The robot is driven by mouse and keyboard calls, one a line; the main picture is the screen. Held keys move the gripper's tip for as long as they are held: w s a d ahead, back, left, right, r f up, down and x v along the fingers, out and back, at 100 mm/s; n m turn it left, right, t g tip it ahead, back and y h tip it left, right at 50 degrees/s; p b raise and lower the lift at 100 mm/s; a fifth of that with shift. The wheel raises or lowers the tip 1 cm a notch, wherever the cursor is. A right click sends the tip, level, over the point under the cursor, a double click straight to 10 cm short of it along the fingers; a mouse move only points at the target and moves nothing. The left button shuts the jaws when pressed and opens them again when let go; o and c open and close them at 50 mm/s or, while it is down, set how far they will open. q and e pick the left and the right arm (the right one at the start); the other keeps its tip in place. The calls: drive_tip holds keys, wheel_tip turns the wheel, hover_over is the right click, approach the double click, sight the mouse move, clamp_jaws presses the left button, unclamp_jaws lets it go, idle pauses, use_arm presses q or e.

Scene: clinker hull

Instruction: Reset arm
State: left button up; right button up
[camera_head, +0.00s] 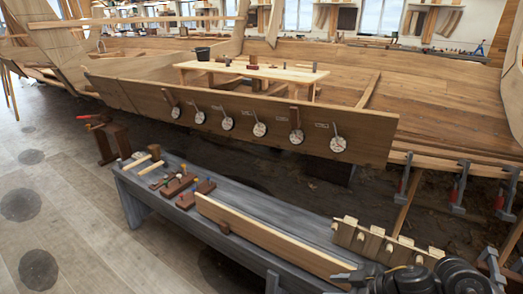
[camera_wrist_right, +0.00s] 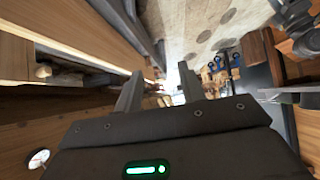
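My right arm comes in at the bottom right of the head view, low over the right end of the grey bench (camera_head: 150,200). Its gripper (camera_head: 350,278) is small and dark there, beside the long plank standing on the bench. In the right wrist view the two fingers of my right gripper (camera_wrist_right: 160,88) stand apart with nothing held between them. A green light glows on its body. My left gripper is not in the head view.
The long plank (camera_head: 270,240) and a notched wooden rack (camera_head: 385,243) stand on the bench. Wooden blocks (camera_head: 178,185) and mallets (camera_head: 148,155) lie at its left end. The hull plank with round discs (camera_head: 240,125) rises behind. Floor at left is clear.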

wheel_tip(320, 180, down, 15)
drive_tip(key=s+d+m+t+h, duration=0.1)
drive_tip(key=s+m+t+h, duration=0.1)
drive_tip(key=m+h, duration=0.4)
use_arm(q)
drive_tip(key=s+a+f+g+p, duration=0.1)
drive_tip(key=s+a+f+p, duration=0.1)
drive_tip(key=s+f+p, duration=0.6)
use_arm(e)
drive_tip(key=s+d+f+m+g+h+p, duration=0.1)
drive_tip(key=s+d+f+m+g, duration=0.15)
drive_tip(key=s+f, duration=0.8)
drive_tip(key=s+d+f+m+g+h, duration=0.1)
drive_tip(key=s+d+f+g, duration=0.2)
drive_tip(key=s+f, duration=0.75)
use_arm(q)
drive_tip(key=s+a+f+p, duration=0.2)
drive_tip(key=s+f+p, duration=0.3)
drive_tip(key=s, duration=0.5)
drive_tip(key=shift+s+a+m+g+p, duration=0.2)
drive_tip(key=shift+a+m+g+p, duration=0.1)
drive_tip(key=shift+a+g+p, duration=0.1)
use_arm(e)
drive_tip(key=s+d+f, duration=0.1)
drive_tip(key=s, duration=0.5)
drive_tip(key=s+d, duration=0.2)
drive_tip(key=s, duration=0.5)
drive_tip(key=shift+s+d+f+n+g, duration=0.15)
drive_tip(key=shift+d+f+n+g, duration=0.15)
drive_tip(key=shift+f+n+g, duration=0.05)
